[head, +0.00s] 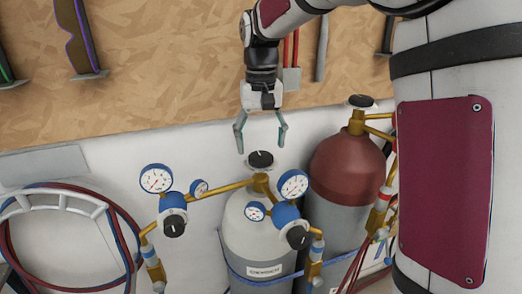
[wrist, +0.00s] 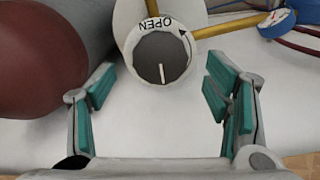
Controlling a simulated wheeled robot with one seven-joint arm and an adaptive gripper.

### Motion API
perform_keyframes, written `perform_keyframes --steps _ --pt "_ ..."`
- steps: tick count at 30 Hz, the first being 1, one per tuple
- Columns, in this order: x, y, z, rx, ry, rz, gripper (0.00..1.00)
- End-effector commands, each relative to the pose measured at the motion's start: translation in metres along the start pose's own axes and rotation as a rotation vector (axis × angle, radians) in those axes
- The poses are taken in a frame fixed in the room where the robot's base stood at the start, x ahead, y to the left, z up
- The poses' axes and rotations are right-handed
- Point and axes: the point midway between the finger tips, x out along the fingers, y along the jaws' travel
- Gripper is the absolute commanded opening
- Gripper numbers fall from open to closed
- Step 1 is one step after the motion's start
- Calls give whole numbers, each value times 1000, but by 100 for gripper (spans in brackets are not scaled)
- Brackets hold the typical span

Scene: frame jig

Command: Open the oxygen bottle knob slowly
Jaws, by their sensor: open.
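The oxygen bottle (head: 258,225) is a white-grey cylinder with a label, standing at lower centre in the head view. Its black knob (head: 261,159) sits on top of the brass valve. In the wrist view the knob (wrist: 161,58) has a white pointer line and a white collar marked OPEN with an arrow. My gripper (head: 260,150) is open above the knob, with one finger on each side of it in the head view. In the wrist view the knob lies ahead of and between the open green-padded fingers (wrist: 160,105), touching neither.
A red-topped cylinder (head: 345,168) with its own black knob stands close on the right. Gauges (head: 157,179) and (head: 292,184) with blue regulators flank the oxygen valve on brass pipes. Coiled hoses (head: 110,225) hang at left. A wooden tool board (head: 165,70) is behind.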

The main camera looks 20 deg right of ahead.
Motion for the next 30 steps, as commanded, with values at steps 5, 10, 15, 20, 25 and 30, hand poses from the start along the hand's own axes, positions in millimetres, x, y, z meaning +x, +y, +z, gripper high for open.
perform_keyframes --steps 5,10,15,20,25,30 --pt "23 0 1 0 -2 0 71" --pt "31 0 0 0 0 0 71" --pt "32 0 0 0 0 0 71" --pt "32 0 0 0 0 0 57" --pt "32 0 0 0 0 0 23" --pt "32 0 0 -6 0 0 23"
